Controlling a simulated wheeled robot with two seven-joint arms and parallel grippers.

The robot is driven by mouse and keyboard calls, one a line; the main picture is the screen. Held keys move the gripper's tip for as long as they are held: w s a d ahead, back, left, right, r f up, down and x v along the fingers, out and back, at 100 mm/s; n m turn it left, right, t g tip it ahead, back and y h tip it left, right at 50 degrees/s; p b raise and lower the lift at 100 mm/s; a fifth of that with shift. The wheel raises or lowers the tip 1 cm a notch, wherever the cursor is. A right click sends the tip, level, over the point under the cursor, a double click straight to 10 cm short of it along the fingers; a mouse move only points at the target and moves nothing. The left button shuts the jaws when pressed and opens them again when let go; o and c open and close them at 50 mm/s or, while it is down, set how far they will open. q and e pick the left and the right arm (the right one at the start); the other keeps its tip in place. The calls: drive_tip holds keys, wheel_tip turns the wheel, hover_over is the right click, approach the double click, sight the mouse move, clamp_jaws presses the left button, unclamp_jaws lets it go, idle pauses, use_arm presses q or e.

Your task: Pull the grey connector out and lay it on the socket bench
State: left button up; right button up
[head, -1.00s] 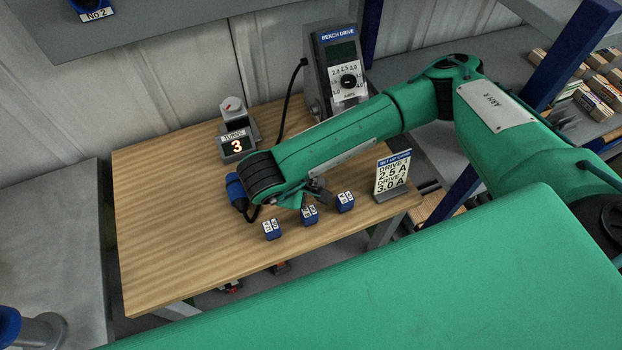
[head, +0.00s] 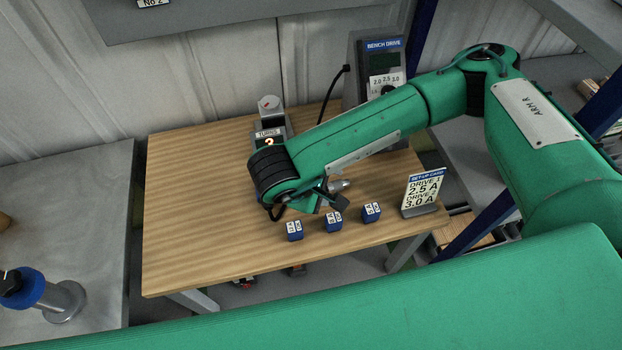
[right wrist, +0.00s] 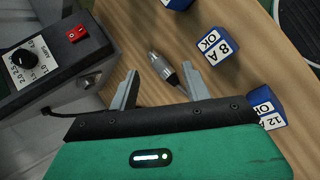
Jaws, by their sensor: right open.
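A small grey metal connector (right wrist: 163,68) with a dark body lies on the wooden bench top (head: 195,215). In the right wrist view it sits between the tips of my open right gripper (right wrist: 160,82), with visible gaps to both fingers. In the head view the connector (head: 341,186) shows just past the right gripper (head: 332,197), which points down at the bench; the wrist hides part of this area. No socket or plugged-in cable end can be made out at the connector. My left gripper is not in view. A grey bench (head: 70,200) stands at the left.
Several blue cubes (head: 333,222) stand close in front of the right gripper. A set-up card (head: 424,190) stands at the right. The bench drive (head: 383,55) and turns counter (head: 270,125) stand behind the arm.

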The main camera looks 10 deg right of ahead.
drive_tip(key=b+v, duration=0.1)
drive_tip(key=v, duration=0.7)
drive_tip(key=shift+r, duration=0.3)
drive_tip(key=shift+s+a+f, duration=0.1)
drive_tip(key=shift+s+a, duration=0.05)
